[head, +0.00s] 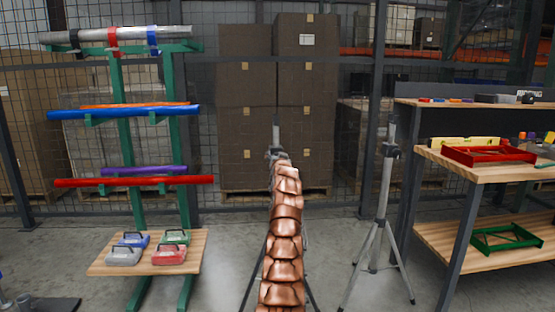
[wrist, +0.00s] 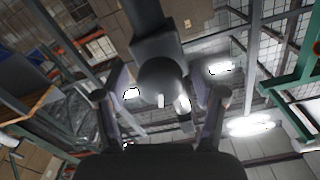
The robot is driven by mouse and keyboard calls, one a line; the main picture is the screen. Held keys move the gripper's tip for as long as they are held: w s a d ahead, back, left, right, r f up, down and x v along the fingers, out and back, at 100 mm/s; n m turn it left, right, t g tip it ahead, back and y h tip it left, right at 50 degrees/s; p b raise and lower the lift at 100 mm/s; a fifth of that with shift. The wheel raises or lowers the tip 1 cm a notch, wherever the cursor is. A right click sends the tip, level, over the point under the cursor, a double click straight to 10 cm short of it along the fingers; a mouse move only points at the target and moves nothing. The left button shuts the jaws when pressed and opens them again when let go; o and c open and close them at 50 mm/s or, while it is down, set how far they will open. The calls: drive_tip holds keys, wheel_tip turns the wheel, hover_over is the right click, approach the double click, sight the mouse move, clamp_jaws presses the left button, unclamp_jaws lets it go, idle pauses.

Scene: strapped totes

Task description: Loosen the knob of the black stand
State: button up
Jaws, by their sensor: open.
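A stand (head: 276,132) is mostly hidden behind my copper-scaled arm in the head view; its upper post and thin dark legs show. In the wrist view the dark post of the black stand (wrist: 147,18) comes in from the top, with a collar on it. A rounded dark knob (wrist: 160,78) faces the camera. My gripper (wrist: 158,88) is open, with one finger on each side of the knob. Gaps show beside the knob, and I see no clear contact. In the head view my gripper is hidden at the arm's far end.
A grey tripod stand (head: 386,195) is close on the right, before a workbench (head: 480,175) with red and green frames. A green rack (head: 125,170) with coloured bars and a low shelf of small totes (head: 145,248) is at left. Stacked cartons (head: 275,90) are behind.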

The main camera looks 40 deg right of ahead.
drive_tip(key=shift+s+a, duration=0.1)
drive_tip(key=shift+s, duration=0.1)
drive_tip(key=shift+s+a, duration=0.15)
drive_tip(key=shift+s, duration=0.2)
drive_tip(key=v, duration=0.6)
drive_tip(key=shift+a, duration=0.2)
idle(0.6)
idle(0.5)
